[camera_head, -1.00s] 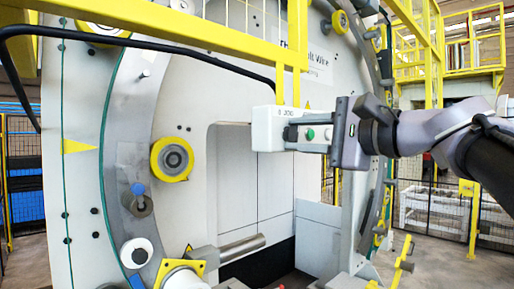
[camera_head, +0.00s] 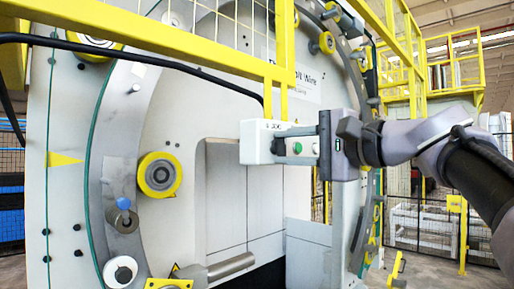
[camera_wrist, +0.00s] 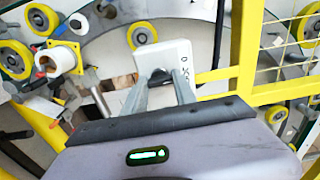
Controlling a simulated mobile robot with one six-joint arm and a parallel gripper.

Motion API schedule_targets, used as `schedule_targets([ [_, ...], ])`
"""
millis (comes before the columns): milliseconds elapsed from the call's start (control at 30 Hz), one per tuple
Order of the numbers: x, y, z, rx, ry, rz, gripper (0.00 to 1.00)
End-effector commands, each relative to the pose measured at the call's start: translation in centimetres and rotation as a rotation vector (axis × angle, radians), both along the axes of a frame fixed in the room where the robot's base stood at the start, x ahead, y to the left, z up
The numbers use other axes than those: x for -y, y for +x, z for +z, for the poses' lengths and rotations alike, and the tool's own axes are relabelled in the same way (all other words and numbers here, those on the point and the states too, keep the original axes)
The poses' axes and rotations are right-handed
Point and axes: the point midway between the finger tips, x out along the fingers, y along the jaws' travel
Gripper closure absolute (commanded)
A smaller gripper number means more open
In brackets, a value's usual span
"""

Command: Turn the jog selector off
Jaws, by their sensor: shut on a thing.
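The control box (camera_head: 258,141) is a small white box hanging from the yellow frame, with "JOG" lettering on its top edge. In the wrist view the two grey fingers (camera_wrist: 160,84) converge at the white box (camera_wrist: 165,58), closed on a small dark part that is the jog selector, mostly hidden between the tips. The selector's exact angle cannot be told.
A yellow frame (camera_head: 281,75) stands just above and behind the box, with a black cable (camera_head: 150,54) running to it. The large wrapping ring (camera_head: 100,170) with yellow rollers (camera_head: 160,175) fills the left. A recess opens below the box.

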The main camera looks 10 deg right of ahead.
Motion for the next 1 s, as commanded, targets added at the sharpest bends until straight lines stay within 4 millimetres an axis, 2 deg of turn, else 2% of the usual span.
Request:
schedule_targets([
  [33, 0.0, 0.0, 0.1, 0.003, 0.0, 0.0, 0.61],
  [100, 0.0, 0.0, 0.1, 0.003, 0.0, 0.0, 0.48],
  [133, 0.0, 0.0, 0.1, 0.001, 0.0, 0.0, 0.45],
  [433, 0.1, -0.1, 0.0, 0.001, 0.001, 0.0, 0.45],
  [533, 0.7, -0.8, 0.0, 0.001, 0.001, -0.003, 0.45],
  [667, 2.5, -3.2, -0.2, 0.0, 0.0, -0.007, 0.45],
  [900, 7.2, -9.5, -0.1, 0.002, 0.0, -0.01, 0.45],
  [1000, 8.7, -11.7, -0.1, 0.001, 0.0, -0.008, 0.45],
])
